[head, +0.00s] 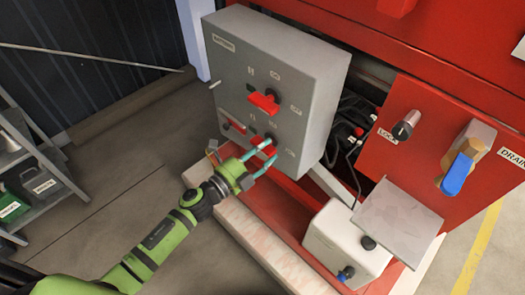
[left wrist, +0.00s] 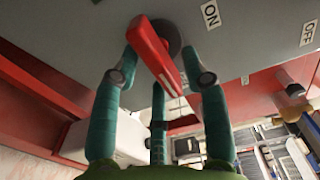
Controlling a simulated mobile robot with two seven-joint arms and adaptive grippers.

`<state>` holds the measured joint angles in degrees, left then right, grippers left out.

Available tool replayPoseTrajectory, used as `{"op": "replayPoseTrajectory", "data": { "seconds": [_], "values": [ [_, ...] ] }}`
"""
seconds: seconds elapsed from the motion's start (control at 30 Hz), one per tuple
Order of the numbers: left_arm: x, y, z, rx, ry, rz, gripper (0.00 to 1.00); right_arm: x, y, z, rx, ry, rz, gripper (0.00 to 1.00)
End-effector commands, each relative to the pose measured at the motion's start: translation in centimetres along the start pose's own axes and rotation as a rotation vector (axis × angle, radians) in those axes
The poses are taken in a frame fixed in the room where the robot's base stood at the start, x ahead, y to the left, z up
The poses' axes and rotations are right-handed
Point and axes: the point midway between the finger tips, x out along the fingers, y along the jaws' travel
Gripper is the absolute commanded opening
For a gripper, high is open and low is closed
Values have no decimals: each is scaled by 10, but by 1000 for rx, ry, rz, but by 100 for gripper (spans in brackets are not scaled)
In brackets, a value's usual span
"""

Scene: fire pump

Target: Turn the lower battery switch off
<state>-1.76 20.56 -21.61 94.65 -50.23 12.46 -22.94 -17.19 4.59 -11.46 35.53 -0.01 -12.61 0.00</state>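The grey battery box (head: 315,85) carries an upper red switch (head: 264,102) and a lower red switch (head: 262,146). My left gripper (head: 267,153) is at the lower switch, with its teal fingers partly covering it. In the left wrist view, the lower switch's red handle (left wrist: 154,50) runs slantwise between the spread fingers of my left gripper (left wrist: 160,62). The fingers stand on both sides of the handle, with gaps showing, so the gripper looks open around it. An ON label (left wrist: 211,14) and an OFF label (left wrist: 307,35) show on the box face. My right gripper is out of view.
A red panel (head: 390,160) with a black knob (head: 405,125) and a blue-handled drain valve (head: 460,170) is at the right. A white container (head: 345,240) sits below the box. A shelf (head: 40,165) stands at the far left. The floor between is clear.

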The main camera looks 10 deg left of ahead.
Motion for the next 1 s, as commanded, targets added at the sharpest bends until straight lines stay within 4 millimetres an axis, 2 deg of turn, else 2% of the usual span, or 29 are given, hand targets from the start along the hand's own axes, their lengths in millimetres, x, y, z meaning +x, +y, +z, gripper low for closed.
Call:
{"op": "replayPoseTrajectory", "data": {
  "seconds": [0.23, 0.37, 0.47, 0.8, 1.0],
  "values": [
    [0, 0, 0, -3, 0, -1, 46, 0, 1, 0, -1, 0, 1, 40],
    [-8, 1, 0, -5, 0, 1, 46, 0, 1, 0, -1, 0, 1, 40],
    [-24, 1, 0, -4, 1, 2, 46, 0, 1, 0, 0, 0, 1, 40],
    [-93, 1, -1, -5, 0, 3, 46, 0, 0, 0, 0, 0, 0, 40],
    [-115, 0, 0, -3, 1, 0, 46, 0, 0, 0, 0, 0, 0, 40]
  ]
}}
